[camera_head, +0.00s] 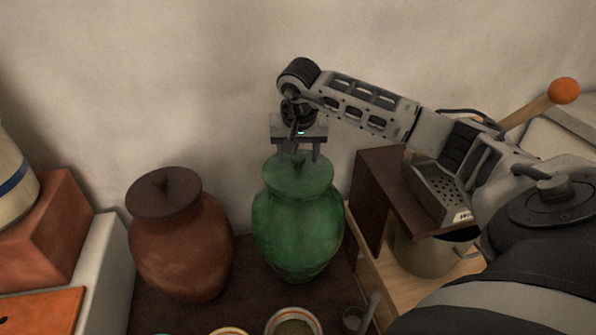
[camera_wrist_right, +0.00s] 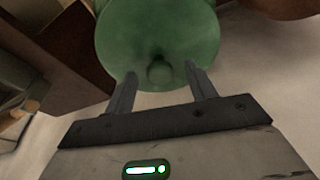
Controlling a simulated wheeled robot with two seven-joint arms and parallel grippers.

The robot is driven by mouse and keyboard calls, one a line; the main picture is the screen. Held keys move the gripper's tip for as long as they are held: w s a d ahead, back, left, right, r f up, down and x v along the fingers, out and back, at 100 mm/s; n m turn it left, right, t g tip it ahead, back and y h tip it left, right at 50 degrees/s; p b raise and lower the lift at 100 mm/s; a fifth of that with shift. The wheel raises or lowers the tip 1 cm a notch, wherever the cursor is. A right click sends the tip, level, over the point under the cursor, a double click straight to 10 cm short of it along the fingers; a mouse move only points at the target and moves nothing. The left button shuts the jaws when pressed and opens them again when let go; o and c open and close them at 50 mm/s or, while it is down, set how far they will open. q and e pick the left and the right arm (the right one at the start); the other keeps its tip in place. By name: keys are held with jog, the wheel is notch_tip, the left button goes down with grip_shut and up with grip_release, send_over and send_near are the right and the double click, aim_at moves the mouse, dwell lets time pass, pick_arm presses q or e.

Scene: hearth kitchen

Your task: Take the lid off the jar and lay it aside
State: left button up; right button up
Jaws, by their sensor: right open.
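A green jar (camera_head: 297,232) stands upright on the dark brown surface against the wall. Its green lid (camera_head: 298,176) sits on top, and the lid's knob (camera_wrist_right: 159,73) shows in the right wrist view. My right gripper (camera_head: 298,156) is right above the lid, pointing down. Its fingers are open, one on each side of the knob, with a gap between them and the knob in the right wrist view (camera_wrist_right: 163,88). A second jar, reddish brown (camera_head: 180,250), stands to the left with a dark brown lid (camera_head: 163,192) on it. My left gripper is not in view.
A dark wooden box-like stand (camera_head: 385,195) with a perforated metal box (camera_head: 440,188) is close to the green jar's right. An orange-red block (camera_head: 45,230) is at the left. Little free surface shows between the jars.

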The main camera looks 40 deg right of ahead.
jog(key=shift+w+d+f, duration=0.1)
jog(key=shift+f, duration=0.25)
jog(key=shift+r, duration=0.1)
grip_shut()
